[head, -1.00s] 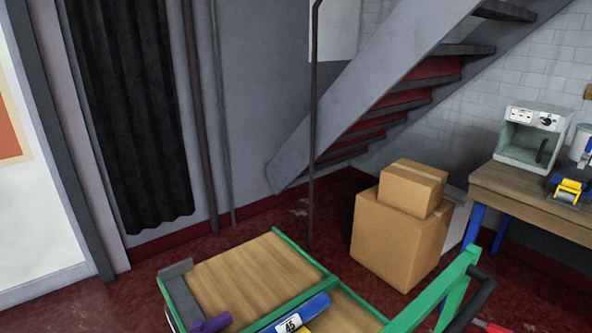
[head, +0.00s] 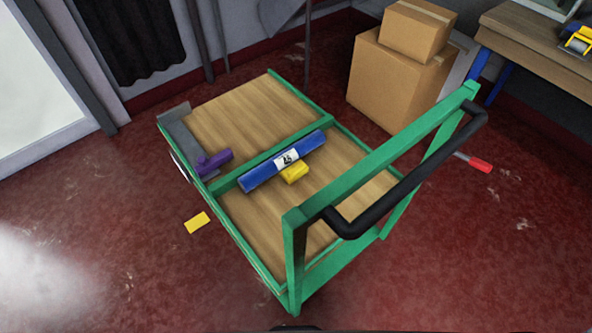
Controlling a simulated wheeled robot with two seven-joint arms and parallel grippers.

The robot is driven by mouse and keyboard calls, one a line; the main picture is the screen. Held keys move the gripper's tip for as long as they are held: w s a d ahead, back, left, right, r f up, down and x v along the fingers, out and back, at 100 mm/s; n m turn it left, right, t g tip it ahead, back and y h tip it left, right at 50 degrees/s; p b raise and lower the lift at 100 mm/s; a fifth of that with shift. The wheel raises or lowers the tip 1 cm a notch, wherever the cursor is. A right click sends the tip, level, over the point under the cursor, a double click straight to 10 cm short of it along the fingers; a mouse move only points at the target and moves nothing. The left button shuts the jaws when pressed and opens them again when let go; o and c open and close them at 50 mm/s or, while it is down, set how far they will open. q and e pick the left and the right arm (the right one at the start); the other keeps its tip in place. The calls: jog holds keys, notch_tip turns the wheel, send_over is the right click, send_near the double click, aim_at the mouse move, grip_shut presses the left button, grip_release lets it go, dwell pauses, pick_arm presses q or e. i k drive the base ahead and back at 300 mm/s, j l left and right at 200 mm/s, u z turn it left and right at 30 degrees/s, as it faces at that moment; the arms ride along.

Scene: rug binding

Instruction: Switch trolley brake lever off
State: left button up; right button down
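The trolley (head: 240,111) stands on the dark red floor, with a green frame, a wooden deck and a black push handle (head: 405,187) at its near right end. A lever with a red grip (head: 479,164) and a thin grey shaft sticks out low beyond the handle end, on the right. It looks like the brake lever; where its shaft joins the trolley is hidden behind the green handle frame. Neither of my grippers shows in the head view.
A blue roll with a white label (head: 260,178), a yellow block (head: 294,173) and a purple object (head: 213,162) lie on the trolley. A yellow card (head: 197,222) lies on the floor. Cardboard boxes (head: 396,83) and a workbench (head: 535,38) stand behind. Floor in front is clear.

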aim_at(483, 166)
jog(key=l+z, duration=0.1)
jog(key=z, duration=0.65)
jog(key=k+l, duration=0.05)
